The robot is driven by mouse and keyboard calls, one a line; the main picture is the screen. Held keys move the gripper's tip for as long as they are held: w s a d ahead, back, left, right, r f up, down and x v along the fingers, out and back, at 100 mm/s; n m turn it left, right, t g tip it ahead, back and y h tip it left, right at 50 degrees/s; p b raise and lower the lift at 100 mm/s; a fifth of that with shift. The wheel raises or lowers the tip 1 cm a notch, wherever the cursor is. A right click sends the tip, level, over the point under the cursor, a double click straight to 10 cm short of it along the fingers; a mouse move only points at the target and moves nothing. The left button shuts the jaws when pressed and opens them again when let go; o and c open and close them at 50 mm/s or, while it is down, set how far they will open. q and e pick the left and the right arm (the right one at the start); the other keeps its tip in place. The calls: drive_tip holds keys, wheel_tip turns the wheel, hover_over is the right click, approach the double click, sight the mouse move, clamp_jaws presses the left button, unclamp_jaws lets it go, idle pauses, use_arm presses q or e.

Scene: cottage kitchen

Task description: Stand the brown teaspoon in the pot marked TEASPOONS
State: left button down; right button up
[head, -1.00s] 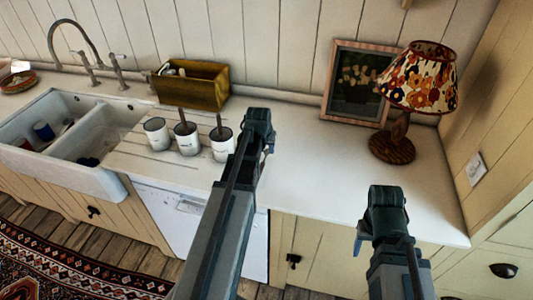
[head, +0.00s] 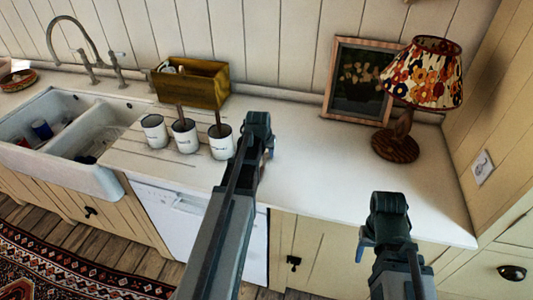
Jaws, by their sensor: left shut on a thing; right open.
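Three white pots stand in a row on the counter: a left pot (head: 154,132), a middle pot (head: 185,139) and a right pot (head: 222,145). Their dark marks are too small to read, so I cannot tell which says TEASPOONS. A brown handle (head: 180,112) rises from the middle pot and another brown handle (head: 217,119) from the right pot. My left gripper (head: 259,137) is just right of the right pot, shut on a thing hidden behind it. I cannot make out the brown teaspoon there. My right gripper (head: 372,238) is open at the counter's front edge.
An olive-yellow wooden box (head: 193,84) with things in it stands behind the pots. The double sink (head: 108,180) is at left. A lamp (head: 397,142) and a framed picture (head: 354,82) stand at the back right. The counter (head: 310,165) between is clear.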

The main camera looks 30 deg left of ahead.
sight(263, 165)
use_arm(q)
drive_tip(key=c, duration=0.6)
unclamp_jaws()
drive_tip(key=shift+r+p, duration=0.15)
drive_tip(key=shift+p, duration=0.15)
drive_tip(key=p+v, duration=1.1)
drive_tip(key=v, duration=0.1)
drive_tip(key=shift+d, duration=0.1)
